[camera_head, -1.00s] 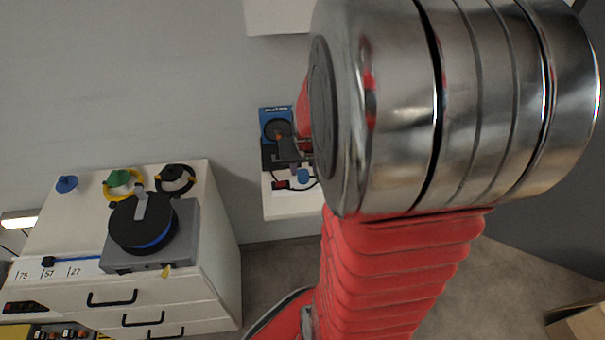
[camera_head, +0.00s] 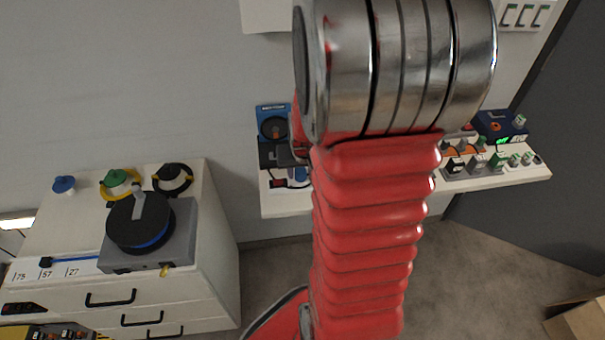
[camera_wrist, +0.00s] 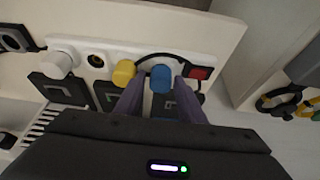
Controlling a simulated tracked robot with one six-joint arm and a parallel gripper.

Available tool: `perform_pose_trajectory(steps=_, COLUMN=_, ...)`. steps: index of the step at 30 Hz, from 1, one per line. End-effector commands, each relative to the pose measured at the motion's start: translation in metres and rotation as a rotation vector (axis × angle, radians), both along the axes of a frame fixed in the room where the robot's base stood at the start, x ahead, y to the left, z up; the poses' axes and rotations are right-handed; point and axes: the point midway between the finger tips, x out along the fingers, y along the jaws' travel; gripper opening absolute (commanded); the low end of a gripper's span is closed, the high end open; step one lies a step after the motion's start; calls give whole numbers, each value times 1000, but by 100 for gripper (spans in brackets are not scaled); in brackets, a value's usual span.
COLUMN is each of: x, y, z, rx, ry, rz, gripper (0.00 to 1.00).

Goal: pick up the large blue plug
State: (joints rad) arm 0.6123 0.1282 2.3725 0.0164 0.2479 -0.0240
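A blue plug (camera_wrist: 161,78) stands on the white panel in the wrist view, with a white base around it. My gripper (camera_wrist: 158,88) is open, with one dark finger on each side of the blue plug. A gap shows between the left finger and the plug; I cannot tell whether the right finger touches it. In the head view, a small blue thing (camera_head: 300,175) shows on the white shelf beside my gripper, which is mostly hidden by my arm.
A yellow plug (camera_wrist: 123,72) stands close left of the blue one, with a white knob (camera_wrist: 57,65) farther left. A black cable arches behind, and a red switch (camera_wrist: 201,73) sits right. A drawer cabinet (camera_head: 222,215) stands left, with another blue knob (camera_head: 64,184) on top.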

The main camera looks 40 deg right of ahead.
Motion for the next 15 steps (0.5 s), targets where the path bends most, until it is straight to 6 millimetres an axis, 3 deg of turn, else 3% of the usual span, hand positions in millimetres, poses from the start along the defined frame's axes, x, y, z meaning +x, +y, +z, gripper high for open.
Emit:
perform_pose_trajectory(steps=7, x=0, y=0, z=0, rx=0, ry=0, rz=0, gripper=36)
perform_pose_trajectory(steps=15, x=0, y=0, z=0, rx=0, ry=0, rz=0, gripper=17)
